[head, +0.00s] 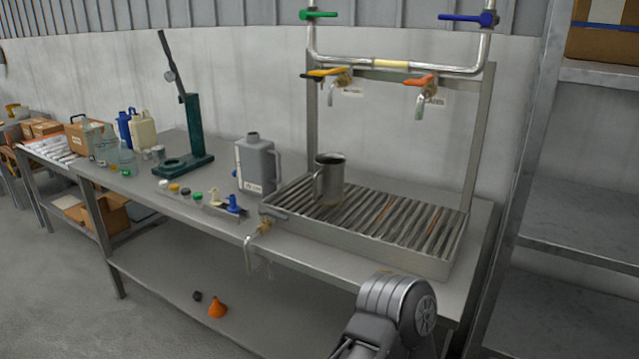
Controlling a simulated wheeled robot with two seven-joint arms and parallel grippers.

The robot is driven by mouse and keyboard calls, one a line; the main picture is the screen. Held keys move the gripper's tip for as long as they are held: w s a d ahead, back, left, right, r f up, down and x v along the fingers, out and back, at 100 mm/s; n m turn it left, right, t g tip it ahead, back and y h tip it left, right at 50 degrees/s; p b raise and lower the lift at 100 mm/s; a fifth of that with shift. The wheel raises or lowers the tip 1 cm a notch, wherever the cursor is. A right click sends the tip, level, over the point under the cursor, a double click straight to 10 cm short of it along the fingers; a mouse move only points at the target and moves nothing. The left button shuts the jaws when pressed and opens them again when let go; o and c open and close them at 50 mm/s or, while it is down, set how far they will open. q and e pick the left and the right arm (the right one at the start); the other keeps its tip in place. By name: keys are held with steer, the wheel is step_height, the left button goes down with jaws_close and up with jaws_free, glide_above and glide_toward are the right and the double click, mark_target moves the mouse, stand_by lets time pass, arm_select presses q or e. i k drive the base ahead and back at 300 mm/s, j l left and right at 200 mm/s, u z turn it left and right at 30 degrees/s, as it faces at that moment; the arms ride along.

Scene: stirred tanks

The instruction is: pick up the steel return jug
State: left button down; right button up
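The steel return jug (330,180) stands upright on the slatted drain tray (360,246), toward its back left. It is a plain metal jug with an open top, and its handle shows on its left side. Nothing is touching it from my side. A grey jointed part of one of my arms shows at the bottom right, in front of the bench. Neither of my grippers is in view.
A grey canister (257,165) stands left of the tray. A pipe frame with an orange-handled tap (421,85) and a yellow-handled tap (328,77) rises behind the jug. A brass tap (261,230) sticks out at the tray's front left. Grey shelving (580,200) stands at right.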

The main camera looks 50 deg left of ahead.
mark_target(329, 181)
steer(key=u, duration=1.75)
steer(key=i+j, duration=1.05)
steer(key=i+z, duration=0.1)
steer(key=z, duration=1.3)
